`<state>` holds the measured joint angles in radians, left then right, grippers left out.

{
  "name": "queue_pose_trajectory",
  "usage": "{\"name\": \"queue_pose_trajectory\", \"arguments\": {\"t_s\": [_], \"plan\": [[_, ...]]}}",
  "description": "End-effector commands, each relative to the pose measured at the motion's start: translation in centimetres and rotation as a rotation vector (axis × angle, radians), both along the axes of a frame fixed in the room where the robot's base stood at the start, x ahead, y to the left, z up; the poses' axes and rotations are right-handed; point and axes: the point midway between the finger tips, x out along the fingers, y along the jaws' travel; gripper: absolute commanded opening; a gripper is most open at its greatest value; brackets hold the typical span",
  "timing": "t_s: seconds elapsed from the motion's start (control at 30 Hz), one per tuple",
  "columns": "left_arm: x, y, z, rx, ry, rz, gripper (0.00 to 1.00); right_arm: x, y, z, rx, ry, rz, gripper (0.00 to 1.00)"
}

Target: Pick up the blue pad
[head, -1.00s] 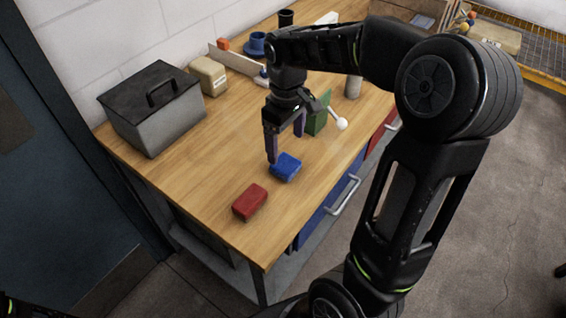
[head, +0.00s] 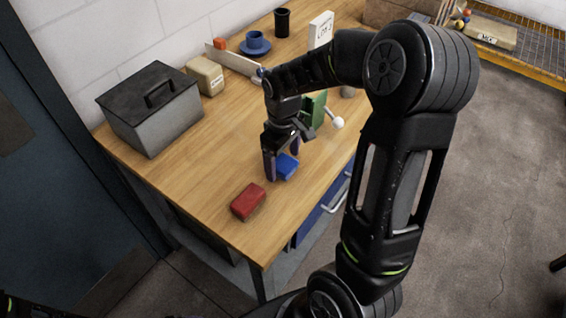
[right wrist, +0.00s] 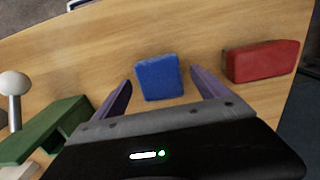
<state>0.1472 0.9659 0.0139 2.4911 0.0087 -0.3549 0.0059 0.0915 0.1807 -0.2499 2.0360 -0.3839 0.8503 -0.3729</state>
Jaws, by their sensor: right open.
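The blue pad (head: 287,167) lies on the wooden workbench, partly hidden by my right gripper in the head view. My right gripper (head: 282,170) points down at it, with its fingers at either side of the pad in that view. In the right wrist view the blue pad (right wrist: 159,77) lies just ahead of and between the two open purple fingers (right wrist: 164,92). The jaws are empty, and I see no finger touching the pad. My left gripper is not in view.
A red pad (head: 248,201) lies near the blue one, towards the bench's front corner. A green block (head: 314,108) with a white-knobbed lever stands behind the gripper. A grey lidded box (head: 152,115) stands at the left. Bare bench top (head: 215,150) lies between.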

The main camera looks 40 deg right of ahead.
Motion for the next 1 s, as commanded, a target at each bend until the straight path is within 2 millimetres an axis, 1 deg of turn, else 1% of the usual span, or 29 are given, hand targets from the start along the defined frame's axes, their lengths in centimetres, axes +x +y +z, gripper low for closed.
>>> {"name": "queue_pose_trajectory", "arguments": {"t_s": [0.03, 0.13, 0.67, 0.77, 1.0], "plan": [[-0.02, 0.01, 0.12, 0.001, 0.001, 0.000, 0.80, -0.05, 0.00, -0.46, 0.000, 0.002, 0.000, 0.85], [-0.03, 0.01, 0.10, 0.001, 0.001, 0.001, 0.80, -0.01, -0.03, -0.83, 0.000, 0.000, 0.000, 0.85], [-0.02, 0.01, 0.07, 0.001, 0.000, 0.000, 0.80, 0.00, -0.02, -0.81, 0.000, -0.001, 0.000, 0.85], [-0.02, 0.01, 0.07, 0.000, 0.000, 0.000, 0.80, 0.00, -0.02, -0.80, -0.001, -0.001, 0.000, 0.78], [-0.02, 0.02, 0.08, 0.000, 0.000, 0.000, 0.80, 0.00, -0.02, -0.80, 0.000, -0.001, 0.000, 0.58]]}}
